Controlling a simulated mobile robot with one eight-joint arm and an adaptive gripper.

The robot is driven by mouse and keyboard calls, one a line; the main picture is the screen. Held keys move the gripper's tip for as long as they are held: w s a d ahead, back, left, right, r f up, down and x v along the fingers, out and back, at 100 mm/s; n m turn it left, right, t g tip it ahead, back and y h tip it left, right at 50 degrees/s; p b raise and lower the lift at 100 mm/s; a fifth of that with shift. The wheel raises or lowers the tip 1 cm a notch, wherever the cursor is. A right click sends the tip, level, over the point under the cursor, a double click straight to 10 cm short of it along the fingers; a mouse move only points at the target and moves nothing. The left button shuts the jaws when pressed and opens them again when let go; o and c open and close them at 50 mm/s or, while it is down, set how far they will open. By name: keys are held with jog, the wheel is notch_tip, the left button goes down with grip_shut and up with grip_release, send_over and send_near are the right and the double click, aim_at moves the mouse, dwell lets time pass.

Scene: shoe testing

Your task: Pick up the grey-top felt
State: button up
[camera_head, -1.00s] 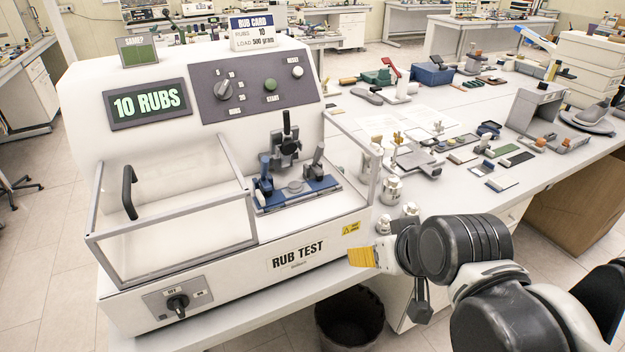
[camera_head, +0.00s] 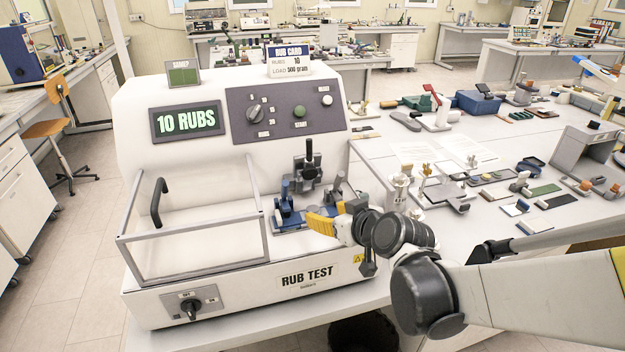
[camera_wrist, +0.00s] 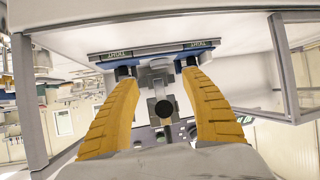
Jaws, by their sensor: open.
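My gripper (camera_head: 318,222) is at the front of the rub test machine, its yellow fingers reaching over the blue specimen bed (camera_head: 290,228). In the wrist view my gripper (camera_wrist: 158,76) is open, with its fingers spread on either side of a grey post with a round black end (camera_wrist: 163,108). The fingertips are close to two blue clamps, and I cannot tell whether they touch. Nothing is seen held. I cannot single out the grey-top felt for sure. Small light blocks with darker tops, one of them a grey-looking block (camera_head: 515,209), lie on the right bench.
The rub test machine (camera_head: 200,238) has a clear hinged guard (camera_head: 190,250) left of the bed and an upright black-handled holder (camera_head: 309,160) behind it. A metal weight (camera_head: 400,190) stands right of the machine. Flat pieces and tools cover the right bench.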

aim_at(313, 208)
jog(key=b+x, duration=0.2)
jog(key=x, duration=0.5)
jog(key=shift+w+a+f, duration=0.1)
jog(key=shift+w, duration=0.1)
jog(key=c, duration=0.8)
